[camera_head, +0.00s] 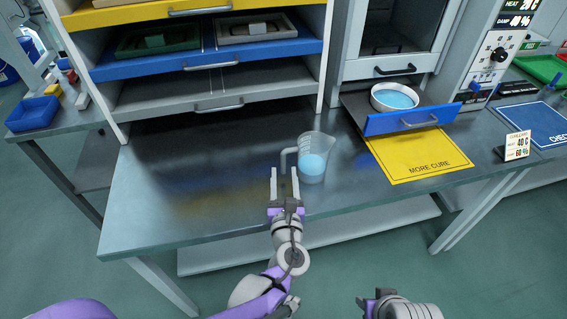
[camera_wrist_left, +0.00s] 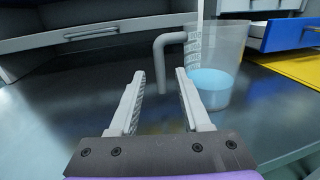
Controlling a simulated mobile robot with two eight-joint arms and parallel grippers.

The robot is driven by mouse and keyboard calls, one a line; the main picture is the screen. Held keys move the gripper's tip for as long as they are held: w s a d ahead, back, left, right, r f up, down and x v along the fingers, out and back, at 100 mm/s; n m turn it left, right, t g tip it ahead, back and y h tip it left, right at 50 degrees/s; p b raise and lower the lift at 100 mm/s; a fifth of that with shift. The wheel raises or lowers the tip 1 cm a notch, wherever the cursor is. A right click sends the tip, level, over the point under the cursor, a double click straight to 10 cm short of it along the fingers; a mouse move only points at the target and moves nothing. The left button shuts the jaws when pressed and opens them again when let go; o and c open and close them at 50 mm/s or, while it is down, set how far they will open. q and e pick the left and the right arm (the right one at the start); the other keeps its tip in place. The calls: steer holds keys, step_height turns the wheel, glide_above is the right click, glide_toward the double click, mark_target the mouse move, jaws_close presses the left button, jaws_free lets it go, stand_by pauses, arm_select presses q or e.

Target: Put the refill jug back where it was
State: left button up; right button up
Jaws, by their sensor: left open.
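The refill jug (camera_head: 314,158) is a clear measuring jug with blue liquid in its lower part. It stands upright on the grey metal bench, and its handle points left. My left gripper (camera_head: 284,174) is open and empty, just in front of the handle. In the left wrist view the jug (camera_wrist_left: 214,75) is to the right of the fingers, and its grey handle (camera_wrist_left: 163,65) shows ahead of the gap between the fingertips (camera_wrist_left: 160,76). The fingers do not hold the handle. My right gripper (camera_head: 398,304) is at the bottom edge, and its fingers are not clearly visible.
A yellow "MORE CURE" mat (camera_head: 417,156) lies right of the jug. Behind it a blue-fronted drawer (camera_head: 415,119) stands open with a bowl of blue liquid (camera_head: 394,97). A drawer rack (camera_head: 205,60) stands behind. The bench (camera_head: 190,185) left of the jug is clear.

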arm_select(q)
steer(key=s, duration=0.6)
steer(key=shift+s+d, duration=0.4)
stand_by(0.8)
